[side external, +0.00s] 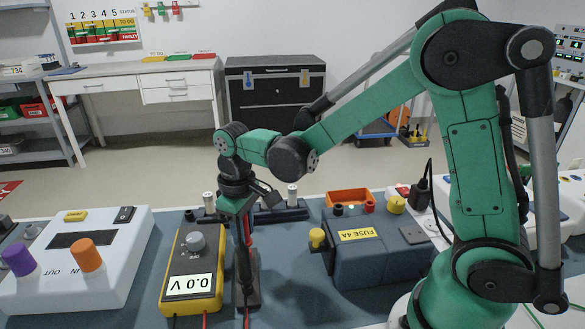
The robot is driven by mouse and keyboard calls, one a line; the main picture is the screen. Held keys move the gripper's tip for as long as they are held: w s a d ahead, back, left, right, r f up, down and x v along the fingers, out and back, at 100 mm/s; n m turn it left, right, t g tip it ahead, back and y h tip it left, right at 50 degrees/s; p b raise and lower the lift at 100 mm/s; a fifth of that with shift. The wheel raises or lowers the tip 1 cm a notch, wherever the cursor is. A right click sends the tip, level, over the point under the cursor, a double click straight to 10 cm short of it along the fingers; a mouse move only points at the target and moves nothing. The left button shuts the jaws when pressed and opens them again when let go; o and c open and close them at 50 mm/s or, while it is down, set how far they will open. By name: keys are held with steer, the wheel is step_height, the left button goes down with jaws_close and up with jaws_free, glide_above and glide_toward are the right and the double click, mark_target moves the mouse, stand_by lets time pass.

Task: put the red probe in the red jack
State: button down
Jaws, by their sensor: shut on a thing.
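My gripper (242,232) points down behind the right edge of the yellow multimeter (192,265), which reads 0.0 V. It is shut on the red probe (249,229), of which only a narrow red strip shows beside the fingers. A dark upright stand (248,290) is directly below; I cannot tell whether the probe still touches it. The red jack (369,206) is on top of the grey-blue box marked FUSE 4A (375,262), to the right of my gripper and beside a black jack (338,210). The probe's tip is hidden.
A white box with orange and purple knobs (75,262) stands at left. A dark rail with pale cylinders (292,205) lies behind my gripper. Yellow knobs (317,238) and an orange tray (348,196) are near the jacks. Red leads run at the front edge.

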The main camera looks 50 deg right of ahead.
steer(key=shift+r, duration=2.25)
steer(key=d+r+m, duration=0.3)
steer(key=r, duration=0.4)
steer(key=shift+w+r, duration=0.2)
steer(key=shift+r, duration=0.15)
steer(key=shift+d, duration=0.15)
step_height(320, 180, up, 3)
steer(key=m, duration=0.9)
glide_above(369, 210)
steer(key=shift+w+d+f, duration=0.1)
steer(key=shift+d+f, duration=0.15)
steer(key=shift+f, duration=1.25)
steer(key=shift+w+d+f, duration=0.1)
steer(key=shift+d+f, duration=0.1)
steer(key=shift+f, duration=1.3)
steer(key=shift+f, duration=1)
